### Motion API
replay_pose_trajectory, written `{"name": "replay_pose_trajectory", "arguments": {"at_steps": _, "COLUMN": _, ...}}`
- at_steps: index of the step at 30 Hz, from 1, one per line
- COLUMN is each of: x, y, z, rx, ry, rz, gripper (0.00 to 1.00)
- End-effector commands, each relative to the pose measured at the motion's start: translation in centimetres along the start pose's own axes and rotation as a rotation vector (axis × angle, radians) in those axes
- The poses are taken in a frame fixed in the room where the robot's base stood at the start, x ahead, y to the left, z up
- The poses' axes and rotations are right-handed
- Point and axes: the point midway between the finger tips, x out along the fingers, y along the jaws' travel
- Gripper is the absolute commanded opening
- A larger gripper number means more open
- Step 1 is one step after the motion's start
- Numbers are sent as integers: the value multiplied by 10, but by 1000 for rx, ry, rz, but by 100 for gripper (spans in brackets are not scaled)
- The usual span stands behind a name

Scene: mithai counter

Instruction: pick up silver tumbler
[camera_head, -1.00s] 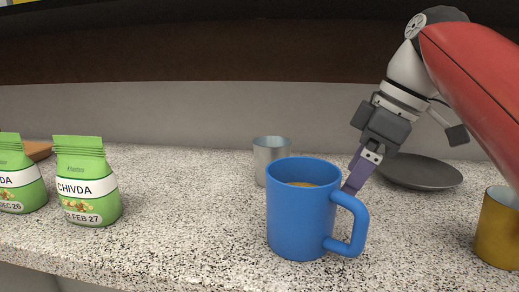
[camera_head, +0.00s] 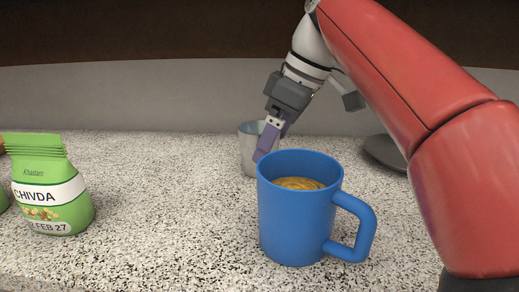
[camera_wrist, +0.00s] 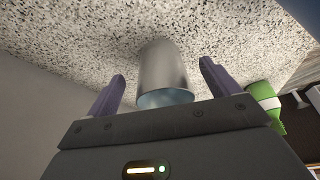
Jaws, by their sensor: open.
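The silver tumbler (camera_head: 247,150) stands upright on the speckled counter, behind the blue mug. My gripper (camera_head: 262,150) is at the tumbler, and its purple finger covers part of the tumbler's right side in the head view. In the wrist view the tumbler (camera_wrist: 162,70) lies between the two open purple fingers of my gripper (camera_wrist: 160,85), with a gap on both sides. Its rim faces my gripper. The fingers hold nothing.
A blue mug (camera_head: 285,222) with a brownish filling stands in front of the tumbler, handle to the right. A green chivda packet (camera_head: 50,190) stands at the left. A dark plate (camera_head: 382,152) is partly hidden behind my arm. The counter between packet and mug is clear.

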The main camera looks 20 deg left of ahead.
Motion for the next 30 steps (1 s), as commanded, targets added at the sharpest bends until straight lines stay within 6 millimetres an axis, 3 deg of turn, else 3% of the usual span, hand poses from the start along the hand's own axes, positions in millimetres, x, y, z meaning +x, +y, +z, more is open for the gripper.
{"name": "replay_pose_trajectory", "arguments": {"at_steps": 4, "x": 10, "y": -1, "z": -27, "rx": -5, "ry": -1, "rz": -5, "gripper": 88}}
{"name": "replay_pose_trajectory", "arguments": {"at_steps": 9, "x": 36, "y": -1, "z": -22, "rx": -1, "ry": -1, "rz": -2, "gripper": 88}}
{"name": "replay_pose_trajectory", "arguments": {"at_steps": 18, "x": 39, "y": 0, "z": -22, "rx": -1, "ry": 0, "rz": -1, "gripper": 88}}
{"name": "replay_pose_trajectory", "arguments": {"at_steps": 30, "x": 39, "y": 0, "z": -22, "rx": -1, "ry": 0, "rz": -1, "gripper": 38}}
